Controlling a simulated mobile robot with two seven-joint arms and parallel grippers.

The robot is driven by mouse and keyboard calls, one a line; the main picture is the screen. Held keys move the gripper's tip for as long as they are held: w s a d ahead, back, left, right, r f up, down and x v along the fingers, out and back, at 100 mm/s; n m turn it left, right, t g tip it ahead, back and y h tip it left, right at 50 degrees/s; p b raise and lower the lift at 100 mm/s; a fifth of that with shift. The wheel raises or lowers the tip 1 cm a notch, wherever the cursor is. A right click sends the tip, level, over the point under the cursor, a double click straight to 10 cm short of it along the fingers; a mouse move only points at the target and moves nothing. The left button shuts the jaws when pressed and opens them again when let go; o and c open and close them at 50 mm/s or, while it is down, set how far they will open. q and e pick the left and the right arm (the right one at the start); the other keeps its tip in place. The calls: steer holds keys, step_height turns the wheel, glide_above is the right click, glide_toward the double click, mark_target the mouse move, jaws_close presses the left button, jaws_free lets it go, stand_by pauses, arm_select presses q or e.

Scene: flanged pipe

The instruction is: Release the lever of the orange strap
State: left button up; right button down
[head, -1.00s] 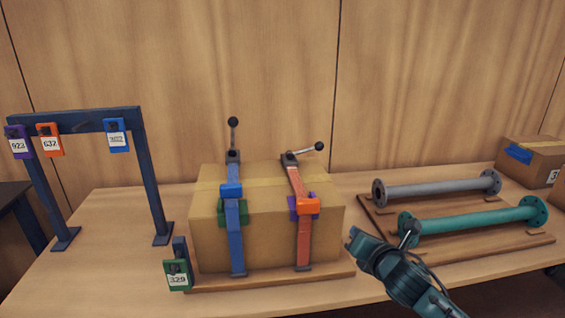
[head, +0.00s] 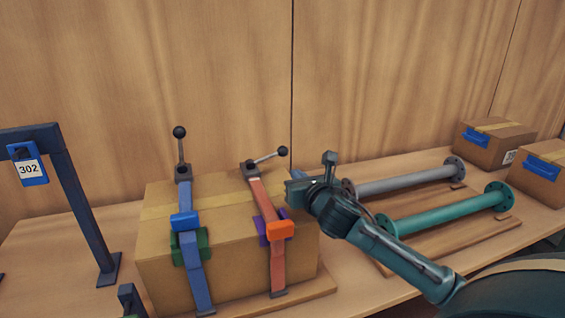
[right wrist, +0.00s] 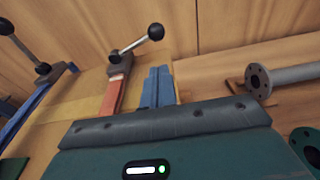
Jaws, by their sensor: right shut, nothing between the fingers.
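The orange strap (head: 272,240) runs over the top and down the front of a cardboard box (head: 155,235). Its lever (head: 266,158) sits at the strap's upper end and slants up to the right, ending in a black ball knob (head: 282,151). My right gripper (head: 292,192) is shut and empty, just right of the orange strap and below the knob. In the right wrist view its blue fingers (right wrist: 158,88) are together, with the orange strap (right wrist: 115,92) to their left and the lever (right wrist: 133,45) beyond them. They look apart from the lever. My left gripper is not in view.
A blue strap (head: 196,265) with an upright lever (head: 181,150) lies left of the orange one. A grey pipe (head: 410,180) and a teal pipe (head: 445,214) lie on a wooden rack at right. A blue frame (head: 85,205) with tag 302 stands at left.

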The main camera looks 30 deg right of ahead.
mark_target(284, 175)
steer(key=shift+p+x, duration=0.35)
steer(key=shift+x, duration=4.75)
